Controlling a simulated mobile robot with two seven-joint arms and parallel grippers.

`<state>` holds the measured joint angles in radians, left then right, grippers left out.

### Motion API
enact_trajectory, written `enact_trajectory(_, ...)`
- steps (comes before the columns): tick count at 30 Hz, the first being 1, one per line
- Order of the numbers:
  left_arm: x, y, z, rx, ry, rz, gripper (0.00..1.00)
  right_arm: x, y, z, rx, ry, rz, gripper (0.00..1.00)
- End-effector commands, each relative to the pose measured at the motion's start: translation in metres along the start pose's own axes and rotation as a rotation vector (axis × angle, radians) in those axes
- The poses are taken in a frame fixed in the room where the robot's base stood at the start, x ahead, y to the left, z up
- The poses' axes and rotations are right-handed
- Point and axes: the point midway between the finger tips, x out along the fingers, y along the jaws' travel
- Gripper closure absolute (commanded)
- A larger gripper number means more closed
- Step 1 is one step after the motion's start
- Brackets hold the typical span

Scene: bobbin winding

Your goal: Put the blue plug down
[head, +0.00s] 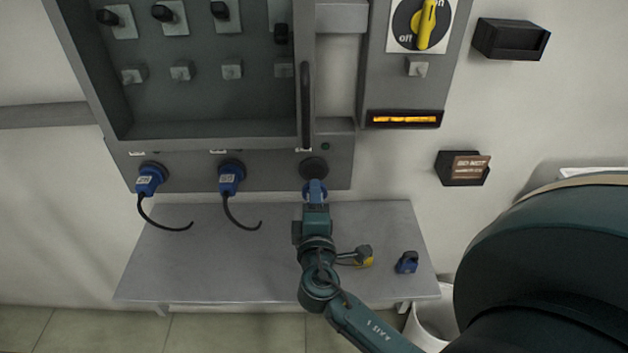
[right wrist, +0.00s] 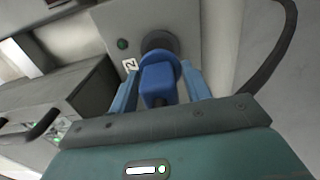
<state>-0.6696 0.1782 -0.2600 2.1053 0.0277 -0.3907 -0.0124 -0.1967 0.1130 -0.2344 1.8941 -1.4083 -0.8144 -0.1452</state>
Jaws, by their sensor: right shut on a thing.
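The blue plug (head: 315,188) is at the round dark socket (head: 313,168), the rightmost of three on the panel's lower strip. My right gripper (head: 316,197) is shut on it from below. In the right wrist view the blue plug (right wrist: 158,82) sits between the two blue fingers of my right gripper (right wrist: 160,90). Its front is against or very close to the dark socket (right wrist: 160,42); I cannot tell whether it is seated. My left gripper is not in view.
Two other blue plugs (head: 150,180) (head: 230,178) with black cables sit in the left sockets. A grey shelf (head: 200,260) below has bare room on its left. A white bin (head: 435,320) stands beyond.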

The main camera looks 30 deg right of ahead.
Motion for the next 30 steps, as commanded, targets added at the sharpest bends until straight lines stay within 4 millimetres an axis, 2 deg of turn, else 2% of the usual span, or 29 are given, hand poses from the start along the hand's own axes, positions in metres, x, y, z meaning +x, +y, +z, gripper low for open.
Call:
enact_trajectory(15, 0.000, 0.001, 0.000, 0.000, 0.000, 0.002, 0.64, 0.000, 0.001, 0.000, 0.000, 0.000, 0.001, 0.89)
enact_trajectory(16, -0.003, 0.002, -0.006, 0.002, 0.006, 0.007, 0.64, -0.002, 0.006, 0.000, -0.002, 0.018, 0.003, 0.89)
enact_trajectory(20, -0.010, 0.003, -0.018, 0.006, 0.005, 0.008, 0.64, -0.024, 0.035, -0.009, -0.011, 0.162, 0.010, 0.89)
enact_trajectory(24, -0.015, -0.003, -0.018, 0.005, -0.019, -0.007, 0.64, -0.061, 0.069, -0.025, -0.013, 0.361, 0.009, 0.89)
enact_trajectory(27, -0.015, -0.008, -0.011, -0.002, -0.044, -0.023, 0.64, -0.085, 0.085, -0.034, -0.008, 0.470, 0.004, 0.89)
enact_trajectory(30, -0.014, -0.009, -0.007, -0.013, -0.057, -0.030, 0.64, -0.099, 0.093, -0.039, -0.001, 0.530, 0.000, 0.89)
